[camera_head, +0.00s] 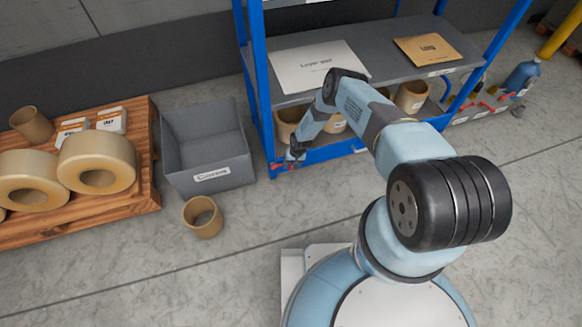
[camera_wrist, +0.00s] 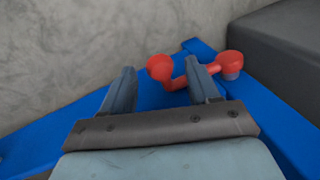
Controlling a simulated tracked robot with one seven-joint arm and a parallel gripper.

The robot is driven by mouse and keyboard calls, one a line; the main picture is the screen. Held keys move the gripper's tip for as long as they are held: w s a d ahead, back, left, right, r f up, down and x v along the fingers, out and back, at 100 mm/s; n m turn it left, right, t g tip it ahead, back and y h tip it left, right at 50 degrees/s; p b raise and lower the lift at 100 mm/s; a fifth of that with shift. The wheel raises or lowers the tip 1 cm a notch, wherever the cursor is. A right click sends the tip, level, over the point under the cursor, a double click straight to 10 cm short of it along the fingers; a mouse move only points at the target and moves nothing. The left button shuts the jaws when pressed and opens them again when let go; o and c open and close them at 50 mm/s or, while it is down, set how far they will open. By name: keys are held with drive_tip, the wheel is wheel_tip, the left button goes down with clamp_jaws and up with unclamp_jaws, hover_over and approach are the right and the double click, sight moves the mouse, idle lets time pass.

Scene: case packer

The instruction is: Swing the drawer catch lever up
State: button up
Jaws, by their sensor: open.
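The red catch lever (camera_wrist: 213,69) shows in the wrist view against a blue shelf rail. It has a round knob at its left end and a pivot end on the right. My gripper (camera_wrist: 159,68) is open, its two fingers spread apart. The knob lies between the fingertips, nearer the right one, and the right finger overlaps the lever's arm. I cannot tell whether they touch. In the head view, my gripper (camera_head: 293,155) is low at the blue rack's front left corner, where a bit of the red lever (camera_head: 279,168) shows. The arm hides much of the drawer.
The blue rack (camera_head: 258,85) holds cardboard tubes on its lower level. A grey bin (camera_head: 210,155) stands left of it, and a loose tube (camera_head: 203,217) is on the floor. A wooden pallet (camera_head: 130,198) with large rolls is at left. More red levers (camera_head: 490,102) show at right.

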drive_tip(key=shift+a+f, duration=0.1)
drive_tip(key=shift+f, duration=0.65)
drive_tip(key=shift+c, duration=0.3)
clamp_jaws()
